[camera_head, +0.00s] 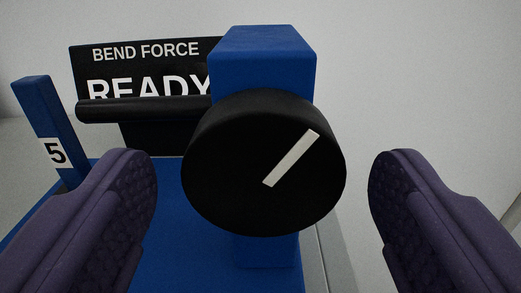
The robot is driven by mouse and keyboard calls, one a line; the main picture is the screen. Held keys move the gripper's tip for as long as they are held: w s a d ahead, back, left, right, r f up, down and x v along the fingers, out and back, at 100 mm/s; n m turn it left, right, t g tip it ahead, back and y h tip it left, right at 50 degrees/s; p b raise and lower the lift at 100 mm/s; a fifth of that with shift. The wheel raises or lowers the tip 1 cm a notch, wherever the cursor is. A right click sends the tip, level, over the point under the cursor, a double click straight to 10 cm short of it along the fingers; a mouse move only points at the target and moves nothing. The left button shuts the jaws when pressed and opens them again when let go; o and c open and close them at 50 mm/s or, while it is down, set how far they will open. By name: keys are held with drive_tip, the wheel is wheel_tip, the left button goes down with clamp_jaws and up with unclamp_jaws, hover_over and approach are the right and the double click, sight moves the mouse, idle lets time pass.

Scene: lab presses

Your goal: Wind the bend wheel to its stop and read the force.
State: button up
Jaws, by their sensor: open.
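The bend wheel (235,165) is a round black knob with a white line pointing to the upper right. It is mounted on the front of a blue block (267,52). My gripper (262,195) is open, with one purple finger to the left of the wheel and one to the right. Neither finger appears to touch it. Behind, a black display (148,58) reads "BEND FORCE" and "READY". Its lower edge is partly covered by a black bar, and the block and wheel cover its right end. No force number shows.
A black horizontal bar (145,109) runs left from the blue block. A blue post (45,120) with a white "5" label stands at the left. The blue base (190,262) lies below the wheel. A plain pale wall is behind, with free room at the right.

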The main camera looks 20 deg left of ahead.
drive_tip(key=shift+c, duration=0.5)
drive_tip(key=c, duration=1)
drive_tip(key=shift+o, duration=0.2)
